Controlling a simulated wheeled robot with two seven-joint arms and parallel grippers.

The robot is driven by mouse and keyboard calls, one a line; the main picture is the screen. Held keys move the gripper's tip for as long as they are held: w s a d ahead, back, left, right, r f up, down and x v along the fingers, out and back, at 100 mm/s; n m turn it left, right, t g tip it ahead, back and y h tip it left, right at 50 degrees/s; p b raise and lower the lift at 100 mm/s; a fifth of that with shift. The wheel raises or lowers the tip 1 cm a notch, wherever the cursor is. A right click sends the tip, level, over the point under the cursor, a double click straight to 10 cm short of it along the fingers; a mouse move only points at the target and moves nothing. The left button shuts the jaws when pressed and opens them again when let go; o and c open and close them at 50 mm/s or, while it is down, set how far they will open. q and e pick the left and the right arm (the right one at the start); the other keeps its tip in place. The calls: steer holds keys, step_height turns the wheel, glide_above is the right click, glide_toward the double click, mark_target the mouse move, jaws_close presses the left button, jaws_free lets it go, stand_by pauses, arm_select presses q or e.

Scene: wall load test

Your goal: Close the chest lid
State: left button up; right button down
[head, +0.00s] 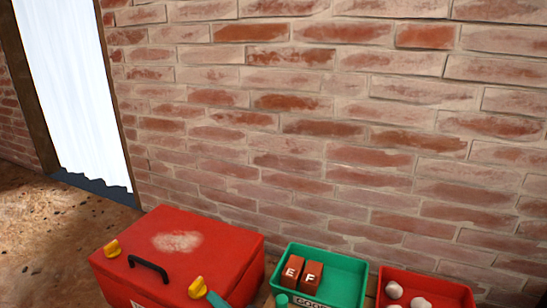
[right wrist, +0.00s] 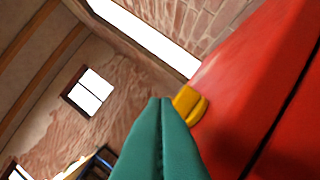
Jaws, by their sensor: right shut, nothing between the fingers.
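The red chest (head: 250,279) stands at the lower left of the head view. Its lid (head: 205,236) looks lowered onto the body, with a black handle (head: 148,268) and two yellow latches (head: 112,249) (head: 197,288). In the right wrist view, a thin dark seam runs along the red chest (right wrist: 240,75). My right gripper (head: 214,298) is shut and empty, with its teal fingertips right by the right-hand yellow latch. In the right wrist view the fingertips (right wrist: 163,101) are beside the yellow latch (right wrist: 190,104); I cannot tell whether they touch. My left gripper is not in view.
A green tray (head: 340,265) with brown lettered blocks (head: 302,274) stands right of the chest. A red tray (head: 450,289) with pale round things (head: 394,290) is farther right. A brick wall (head: 330,120) rises close behind. Bare ground (head: 50,230) lies left.

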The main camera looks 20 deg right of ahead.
step_height(320, 180, up, 5)
steer(key=p, duration=0.5)
steer(key=s+d+f+p, duration=0.2)
steer(key=s+d+f, duration=0.2)
steer(key=s+d, duration=0.2)
steer(key=shift+s+d+f, duration=0.2)
steer(key=shift+s+d, duration=0.15)
